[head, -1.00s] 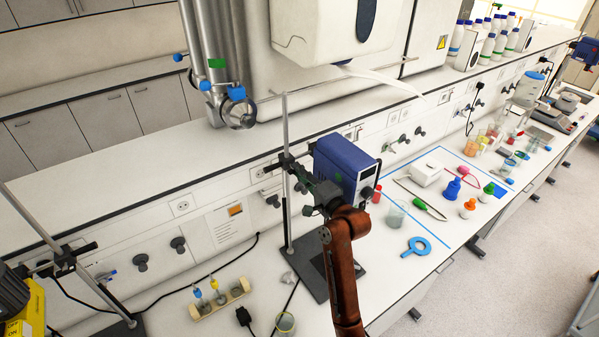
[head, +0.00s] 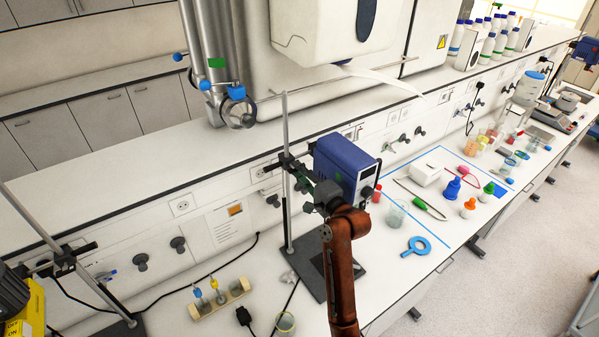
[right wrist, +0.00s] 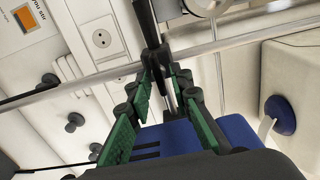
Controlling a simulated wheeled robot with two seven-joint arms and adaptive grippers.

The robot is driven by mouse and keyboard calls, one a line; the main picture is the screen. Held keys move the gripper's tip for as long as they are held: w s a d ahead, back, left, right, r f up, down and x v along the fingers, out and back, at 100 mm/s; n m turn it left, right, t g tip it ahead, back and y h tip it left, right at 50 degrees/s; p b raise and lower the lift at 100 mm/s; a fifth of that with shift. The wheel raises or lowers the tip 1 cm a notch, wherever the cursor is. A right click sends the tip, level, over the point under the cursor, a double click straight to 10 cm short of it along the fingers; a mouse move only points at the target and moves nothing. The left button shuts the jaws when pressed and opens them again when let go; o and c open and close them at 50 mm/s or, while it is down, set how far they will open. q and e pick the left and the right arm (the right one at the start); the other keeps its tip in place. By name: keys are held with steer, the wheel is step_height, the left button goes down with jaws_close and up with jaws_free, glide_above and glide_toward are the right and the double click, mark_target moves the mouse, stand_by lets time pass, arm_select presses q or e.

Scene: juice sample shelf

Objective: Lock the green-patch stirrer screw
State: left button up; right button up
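A blue stirrer (head: 343,163) hangs on a stand with a vertical metal rod (head: 286,215). A dark clamp (head: 290,164) joins the stirrer to the rod. My right gripper (head: 302,183), with green finger pads, is beside the rod just under the clamp. In the right wrist view the fingers of my right gripper (right wrist: 164,84) are apart, with a dark clamp part (right wrist: 155,58) and a short silver piece (right wrist: 169,94) between or just beyond the tips. Contact with the screw cannot be told. The stirrer (right wrist: 170,138) shows behind the fingers. My left gripper is not in view.
A green patch (head: 217,63) is on the metal tank behind. Another stand (head: 45,235) with a yellow-black device (head: 28,308) is at left. A vial rack (head: 219,299) and a beaker (head: 285,322) stand in front. Coloured labware fills the bench at right.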

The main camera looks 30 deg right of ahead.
steer(key=shift+o, duration=0.9)
steer(key=s+d, duration=0.1)
steer(key=s, duration=1.1)
steer(key=shift+d, duration=0.4)
